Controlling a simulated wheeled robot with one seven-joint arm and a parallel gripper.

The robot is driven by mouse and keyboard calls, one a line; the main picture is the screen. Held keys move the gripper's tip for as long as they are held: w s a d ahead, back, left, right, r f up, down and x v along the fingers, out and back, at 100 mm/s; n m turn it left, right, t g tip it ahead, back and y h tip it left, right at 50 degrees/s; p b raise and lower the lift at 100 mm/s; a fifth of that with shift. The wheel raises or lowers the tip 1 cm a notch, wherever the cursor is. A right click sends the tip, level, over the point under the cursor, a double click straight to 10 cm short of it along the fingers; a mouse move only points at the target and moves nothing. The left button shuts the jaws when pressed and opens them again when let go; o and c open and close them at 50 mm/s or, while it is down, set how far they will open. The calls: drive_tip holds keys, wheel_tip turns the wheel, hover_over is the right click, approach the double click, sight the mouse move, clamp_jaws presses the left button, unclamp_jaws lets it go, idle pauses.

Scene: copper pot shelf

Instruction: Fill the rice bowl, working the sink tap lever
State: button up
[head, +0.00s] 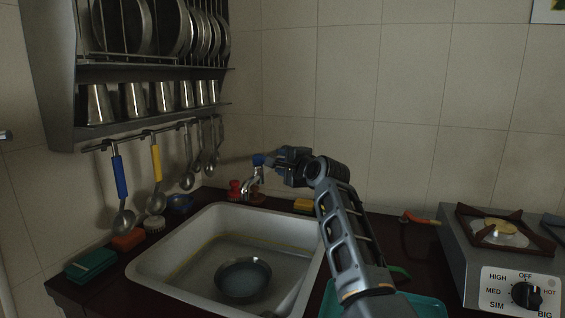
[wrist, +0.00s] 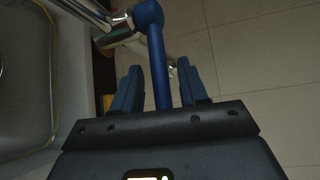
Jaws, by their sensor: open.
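The rice bowl (head: 243,279), dark and round, sits upright inside the white sink (head: 165,268) in the head view. The chrome tap (head: 249,186) stands at the sink's back edge, with a blue lever (head: 258,159) on top. In the wrist view the lever (wrist: 157,62) runs between the two fingers of my gripper (wrist: 159,68), with a visible gap on each side. My gripper (head: 278,160) is open at the tap's right in the head view. No water stream is clearly visible; the bowl's contents are too dark to tell.
A wall rack (head: 145,73) with plates and cups hangs at the left, with ladles (head: 158,170) below it. A stove (head: 490,250) stands at the right. A teal tray (head: 410,305) lies right of the sink, partly behind my arm. Small items line the sink's left side.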

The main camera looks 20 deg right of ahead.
drive_tip(key=shift+w+a, duration=0.1)
drive_tip(key=shift+w, duration=0.25)
clamp_jaws()
idle(0.5)
